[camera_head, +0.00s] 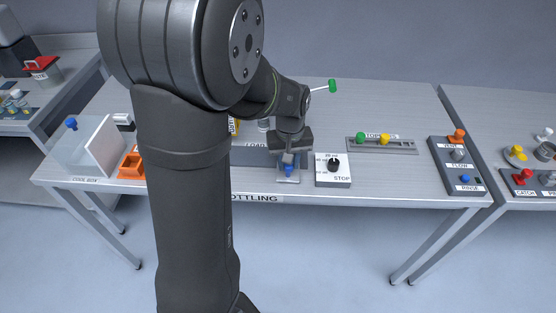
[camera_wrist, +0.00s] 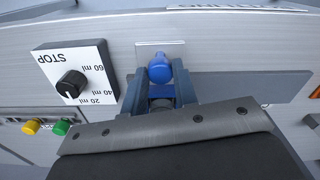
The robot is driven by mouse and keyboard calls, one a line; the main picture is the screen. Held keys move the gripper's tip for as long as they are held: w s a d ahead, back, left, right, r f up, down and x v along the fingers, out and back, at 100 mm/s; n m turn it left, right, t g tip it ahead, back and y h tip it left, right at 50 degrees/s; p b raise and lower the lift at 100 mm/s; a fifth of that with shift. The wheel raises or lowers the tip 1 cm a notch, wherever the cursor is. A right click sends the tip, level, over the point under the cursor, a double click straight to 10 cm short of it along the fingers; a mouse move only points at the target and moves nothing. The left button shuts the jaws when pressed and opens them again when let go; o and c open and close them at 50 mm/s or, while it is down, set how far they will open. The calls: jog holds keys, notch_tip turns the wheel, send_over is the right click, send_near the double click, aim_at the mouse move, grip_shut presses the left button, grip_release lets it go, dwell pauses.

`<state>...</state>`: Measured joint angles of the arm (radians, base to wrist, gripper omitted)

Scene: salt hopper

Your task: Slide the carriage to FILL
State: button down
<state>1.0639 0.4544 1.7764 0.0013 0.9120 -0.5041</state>
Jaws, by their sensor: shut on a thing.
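My gripper (camera_head: 288,159) is shut on a blue knob (camera_head: 289,170), which stands on a small pale plate (camera_head: 289,180), apparently the carriage, at the bench's front edge. In the wrist view the fingers (camera_wrist: 160,82) close on both sides of the blue knob (camera_wrist: 159,68), and the plate (camera_wrist: 172,47) shows behind it. A grey track (camera_head: 250,157) runs left from the carriage, which sits at its right end. My arm hides the track's left part. I cannot read a FILL label; a partly hidden label stands behind the track.
A STOP dial box (camera_head: 333,170) stands close to the right of the carriage. A panel (camera_head: 382,146) with green and yellow knobs lies further right, then a VENT, FLOW and RINSE panel (camera_head: 459,166). An orange tray (camera_head: 131,166) and clear cool box (camera_head: 86,147) are left.

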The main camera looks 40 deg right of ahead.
jog(key=shift+s+d, duration=0.15)
jog(key=shift+d, duration=0.1)
jog(key=c, duration=1.1)
grip_release()
jog(key=shift+c, duration=0.2)
notch_tip(320, 180, up, 18)
jog(key=shift+f, duration=0.25)
notch_tip(320, 180, down, 18)
jog(key=shift+a+r, duration=0.1)
jog(key=shift+r, duration=0.1)
